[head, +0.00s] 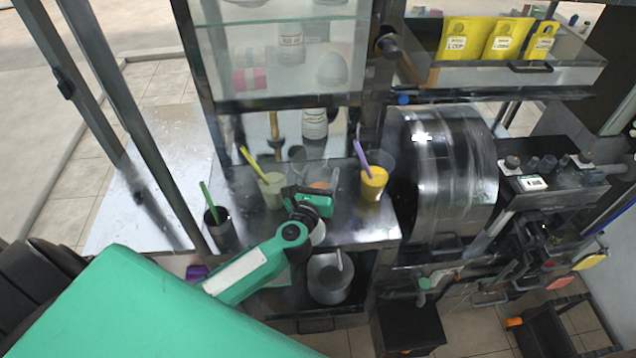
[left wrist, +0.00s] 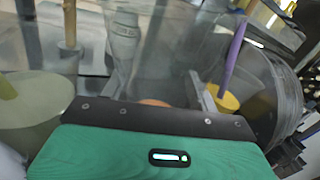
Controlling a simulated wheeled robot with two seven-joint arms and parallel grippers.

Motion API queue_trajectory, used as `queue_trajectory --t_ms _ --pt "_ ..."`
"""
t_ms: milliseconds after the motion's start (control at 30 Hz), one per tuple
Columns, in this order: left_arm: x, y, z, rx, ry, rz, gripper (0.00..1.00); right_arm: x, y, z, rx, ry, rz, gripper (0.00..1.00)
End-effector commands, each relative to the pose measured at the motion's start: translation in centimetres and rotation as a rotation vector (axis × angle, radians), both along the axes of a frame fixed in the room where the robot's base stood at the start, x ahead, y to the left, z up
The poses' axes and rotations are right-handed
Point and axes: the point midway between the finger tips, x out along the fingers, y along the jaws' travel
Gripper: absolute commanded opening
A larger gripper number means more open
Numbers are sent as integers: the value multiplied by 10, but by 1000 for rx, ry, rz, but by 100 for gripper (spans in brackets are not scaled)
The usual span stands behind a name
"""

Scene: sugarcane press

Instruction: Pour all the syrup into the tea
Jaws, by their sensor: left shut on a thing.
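My left gripper (head: 308,203) is over the metal counter, between two cups. A bit of orange (head: 320,186) shows just behind the gripper, and also in the left wrist view (left wrist: 155,102). A pale cup (head: 271,190) with a yellow straw stands left of the gripper. A yellow-filled cup (head: 373,184) with a purple straw stands to its right, also in the left wrist view (left wrist: 222,98). I cannot tell which holds tea or syrup. My right gripper is not in view.
A dark cup (head: 217,222) with a green straw stands at the counter's left end. A white bottle (head: 315,123) stands behind, below a glass case. A large metal drum (head: 440,170) closes off the right. A metal pot (head: 329,280) sits below the counter.

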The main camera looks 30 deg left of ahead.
Motion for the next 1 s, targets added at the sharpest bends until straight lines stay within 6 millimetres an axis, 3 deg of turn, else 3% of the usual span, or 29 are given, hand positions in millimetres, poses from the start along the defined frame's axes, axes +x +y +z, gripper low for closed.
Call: queue_trajectory --t_ms 33,500,800,1000 --pt "0 -1 -1 -38 -14 -1 37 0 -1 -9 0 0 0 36" --pt "-1 2 34 -473 -145 -1 37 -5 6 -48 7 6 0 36" --pt "-3 8 60 -732 -220 -1 37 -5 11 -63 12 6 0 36" --pt "-3 9 60 -733 -218 1 37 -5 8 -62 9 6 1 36"
